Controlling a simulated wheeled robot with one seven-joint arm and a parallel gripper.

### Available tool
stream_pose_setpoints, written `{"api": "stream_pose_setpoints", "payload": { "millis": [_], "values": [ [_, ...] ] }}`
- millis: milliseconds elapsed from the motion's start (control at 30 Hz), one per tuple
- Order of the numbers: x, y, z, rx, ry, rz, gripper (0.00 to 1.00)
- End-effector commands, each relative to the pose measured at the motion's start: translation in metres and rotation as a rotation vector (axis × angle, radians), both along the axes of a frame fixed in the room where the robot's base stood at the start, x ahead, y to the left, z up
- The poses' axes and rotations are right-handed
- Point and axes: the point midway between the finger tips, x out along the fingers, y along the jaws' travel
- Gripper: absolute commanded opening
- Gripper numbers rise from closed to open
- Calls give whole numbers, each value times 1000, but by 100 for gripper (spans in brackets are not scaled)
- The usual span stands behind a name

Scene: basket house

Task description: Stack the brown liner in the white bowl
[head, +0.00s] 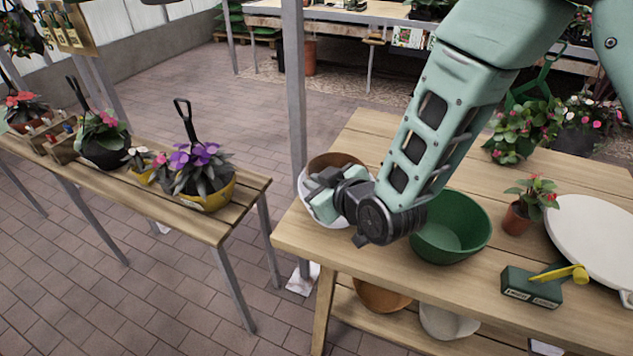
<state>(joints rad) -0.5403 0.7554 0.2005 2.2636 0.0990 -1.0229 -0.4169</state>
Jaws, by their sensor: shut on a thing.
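The white bowl (318,214) stands at the left end of the wooden table, partly hidden by my gripper. The brown liner (328,162) shows as a brown inner surface at the bowl's far side, within its rim. My gripper (322,190) is over the bowl's opening, with its fingers low and shut on the brown liner. The gripper and wrist hide the fingertips and most of the liner, so I cannot tell how deep or level it sits.
A green bowl (452,228) stands just right of my wrist. A small potted plant (524,212), a white round plate (598,235) and a green box with a yellow handle (533,287) lie farther right. A metal post (293,90) rises behind the table's left end.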

Motion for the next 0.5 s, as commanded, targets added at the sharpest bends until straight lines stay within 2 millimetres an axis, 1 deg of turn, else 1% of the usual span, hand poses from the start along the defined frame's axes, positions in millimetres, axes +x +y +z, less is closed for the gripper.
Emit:
{"api": "stream_pose_setpoints", "payload": {
  "millis": [500],
  "values": [
    [0,0,-13,0,0,0,0]
  ]
}}
